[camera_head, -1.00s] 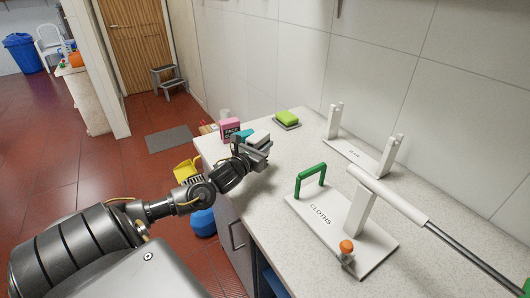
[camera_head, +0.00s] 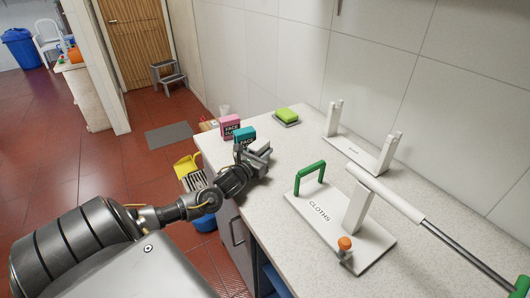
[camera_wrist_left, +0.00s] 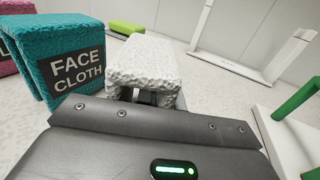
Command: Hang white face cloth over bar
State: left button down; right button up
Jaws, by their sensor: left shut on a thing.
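A white face cloth (camera_wrist_left: 143,60) with a bumpy texture shows folded over in the left wrist view, right in front of my left gripper (camera_head: 262,153). The gripper is shut on it, low over the counter near its left edge. In the head view the cloth is hard to tell from the fingers. A white bar (camera_head: 388,193) slants at the right, above the base marked CLOTHS (camera_head: 330,222) and its white post (camera_head: 358,208); a grey rod continues from it to the lower right. My right gripper is not in view.
A teal face cloth (camera_head: 245,133) and a pink one (camera_head: 230,123) stand beside my left gripper. Farther back are a green block (camera_head: 287,114) and an empty two-post stand (camera_head: 355,147). A green arch (camera_head: 311,177) and an orange knob (camera_head: 345,242) rise from the CLOTHS base.

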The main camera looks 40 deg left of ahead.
pick_arm(q)
jog(key=c, duration=1.5)
grip_release()
jog(key=shift+c, duration=0.2)
jog(key=shift+r, duration=0.2)
jog(key=shift+s+f, duration=0.2)
jog(key=shift+s, duration=0.15)
jog(key=s, duration=0.3)
jog(key=s+b, duration=0.1)
jog(key=s, duration=0.2)
jog(key=s+d, duration=0.1)
jog(key=s, duration=0.3)
jog(key=shift+d+b, duration=0.1)
jog(key=shift+b, duration=0.2)
jog(key=shift+s+r, duration=0.15)
jog(key=shift+s, duration=0.5)
jog(key=shift+d, duration=0.1)
